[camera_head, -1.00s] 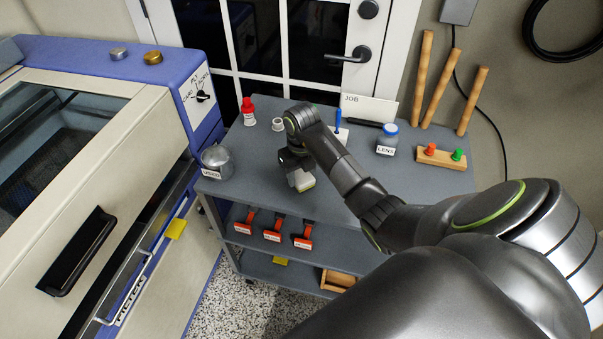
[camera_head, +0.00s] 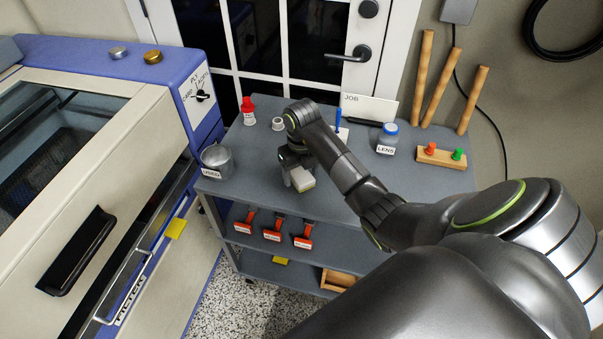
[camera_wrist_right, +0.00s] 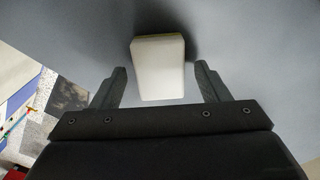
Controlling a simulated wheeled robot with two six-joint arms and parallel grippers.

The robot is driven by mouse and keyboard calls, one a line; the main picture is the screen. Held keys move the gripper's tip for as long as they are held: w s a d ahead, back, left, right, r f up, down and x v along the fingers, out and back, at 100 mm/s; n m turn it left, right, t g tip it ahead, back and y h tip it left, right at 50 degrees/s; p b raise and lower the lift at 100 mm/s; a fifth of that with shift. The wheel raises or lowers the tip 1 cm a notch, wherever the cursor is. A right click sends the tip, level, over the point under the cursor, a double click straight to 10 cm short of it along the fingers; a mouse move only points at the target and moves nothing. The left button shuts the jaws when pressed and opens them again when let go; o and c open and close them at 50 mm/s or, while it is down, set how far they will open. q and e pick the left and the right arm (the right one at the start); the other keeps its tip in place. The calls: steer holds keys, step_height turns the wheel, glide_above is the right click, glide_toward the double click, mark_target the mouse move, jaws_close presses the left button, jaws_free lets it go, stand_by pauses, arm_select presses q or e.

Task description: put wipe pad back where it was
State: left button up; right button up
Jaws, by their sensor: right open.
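The wipe pad (camera_wrist_right: 160,68) is a small white block with a yellowish far edge in the right wrist view. In the head view the pad (camera_head: 304,180) shows near the front edge of the grey cart top, just below my right gripper (camera_head: 294,176). In the right wrist view my right gripper (camera_wrist_right: 160,88) is open, one finger on each side of the pad, with a narrow gap at both sides. The pad appears to rest on the grey top, with a dark shadow beside it. My left gripper is not in view.
A JOB card (camera_head: 370,107) stands behind. The laser machine (camera_head: 90,130) is left.

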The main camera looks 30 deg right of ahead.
mark_target(301, 174)
step_height(301, 174, up, 4)
steer(key=shift+f+b, duration=0.2)
steer(key=shift+b, duration=0.15)
step_height(301, 174, up, 8)
steer(key=p, duration=0.7)
steer(key=shift+f, duration=0.2)
